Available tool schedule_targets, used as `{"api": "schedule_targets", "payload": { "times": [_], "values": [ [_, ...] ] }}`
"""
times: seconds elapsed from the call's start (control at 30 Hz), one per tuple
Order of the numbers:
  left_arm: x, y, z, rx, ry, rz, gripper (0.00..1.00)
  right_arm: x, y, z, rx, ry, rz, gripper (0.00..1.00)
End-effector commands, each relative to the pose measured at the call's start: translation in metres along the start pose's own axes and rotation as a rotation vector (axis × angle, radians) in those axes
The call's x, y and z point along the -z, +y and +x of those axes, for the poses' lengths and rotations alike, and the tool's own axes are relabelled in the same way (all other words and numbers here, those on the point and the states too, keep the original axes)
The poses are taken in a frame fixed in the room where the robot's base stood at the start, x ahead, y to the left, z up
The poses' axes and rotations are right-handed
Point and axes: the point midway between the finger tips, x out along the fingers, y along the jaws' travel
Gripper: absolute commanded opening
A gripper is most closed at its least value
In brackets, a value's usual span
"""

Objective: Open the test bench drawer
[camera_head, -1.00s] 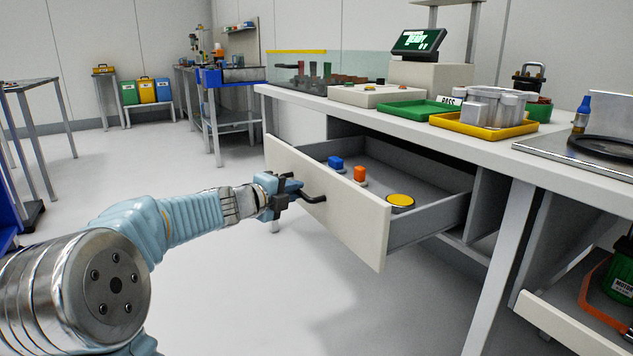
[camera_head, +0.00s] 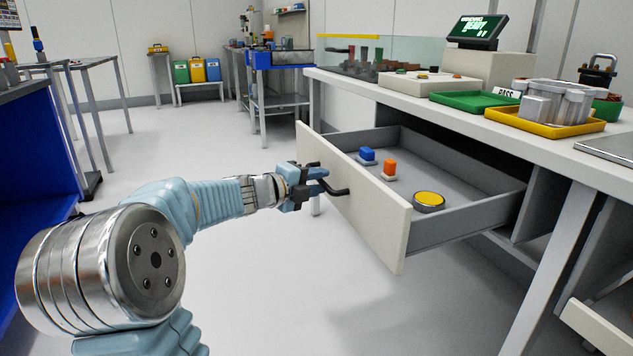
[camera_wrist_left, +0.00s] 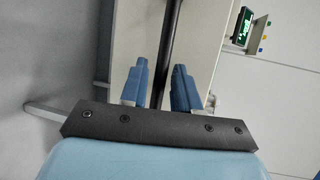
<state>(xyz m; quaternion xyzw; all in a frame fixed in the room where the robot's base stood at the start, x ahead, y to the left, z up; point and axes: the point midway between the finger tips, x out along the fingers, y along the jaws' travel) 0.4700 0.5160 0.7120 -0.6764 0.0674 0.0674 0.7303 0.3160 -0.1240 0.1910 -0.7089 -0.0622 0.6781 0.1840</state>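The test bench drawer (camera_head: 375,215) is pulled well out of the bench, its inside showing. Its black bar handle (camera_head: 342,192) is on the pale front panel. My right gripper is not in view.
The bench top (camera_head: 440,105) carries a green tray (camera_head: 470,101) and a yellow tray (camera_head: 550,122). Floor left of the drawer is clear.

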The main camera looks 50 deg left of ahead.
Motion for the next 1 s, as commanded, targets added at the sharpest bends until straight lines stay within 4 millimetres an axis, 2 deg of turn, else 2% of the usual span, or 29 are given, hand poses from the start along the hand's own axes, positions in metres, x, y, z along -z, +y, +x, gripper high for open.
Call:
{"api": "schedule_targets", "payload": {
  "times": [0.33, 0.47, 0.8, 1.0],
  "values": [
    [0.000, -0.001, -0.001, 0.001, 0.000, 0.000, 0.40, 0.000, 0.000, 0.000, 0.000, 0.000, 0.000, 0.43],
    [0.000, -0.002, -0.013, 0.001, -0.001, 0.001, 0.40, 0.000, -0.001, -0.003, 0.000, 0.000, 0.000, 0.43],
    [-0.001, -0.003, -0.094, 0.002, -0.004, 0.001, 0.40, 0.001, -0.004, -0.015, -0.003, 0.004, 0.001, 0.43],
    [0.000, -0.002, -0.127, 0.002, -0.002, 0.000, 0.40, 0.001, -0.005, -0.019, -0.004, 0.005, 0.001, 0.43]
  ]
}}
